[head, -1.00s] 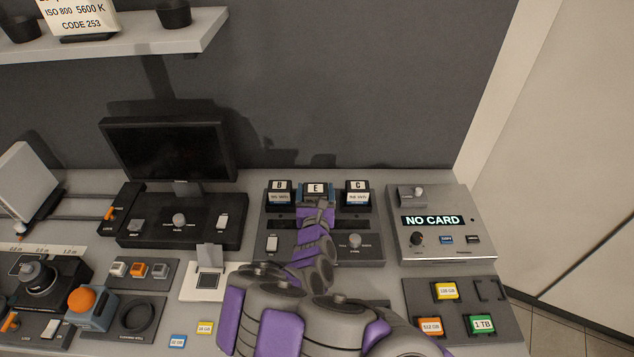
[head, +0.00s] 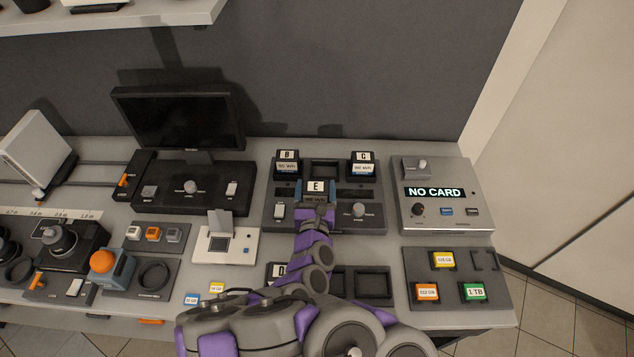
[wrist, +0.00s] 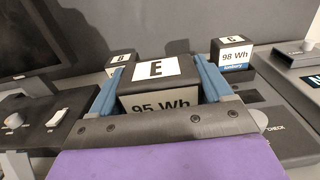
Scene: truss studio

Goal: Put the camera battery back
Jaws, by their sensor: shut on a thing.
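My gripper (head: 317,204) is shut on battery E (head: 316,187), a dark block with a white letter label. In the wrist view battery E (wrist: 158,82) sits upright between the two blue fingers, its side reading 95 Wh. It is held in front of the charger's empty middle bay (head: 324,171); I cannot tell its exact height. Battery B (head: 287,163) stands in the left bay of the charger (head: 376,217) and battery C (head: 363,163) in the right bay. Battery C also shows in the wrist view (wrist: 231,54), marked 98 Wh. The charger's small display is partly hidden.
A tray with empty bays (head: 373,286) lies at the front, with battery D (head: 278,271) at its left, partly hidden by my arm. The card reader (head: 445,222) showing NO CARD and a card tray (head: 417,265) are right. The monitor (head: 180,120) stands left.

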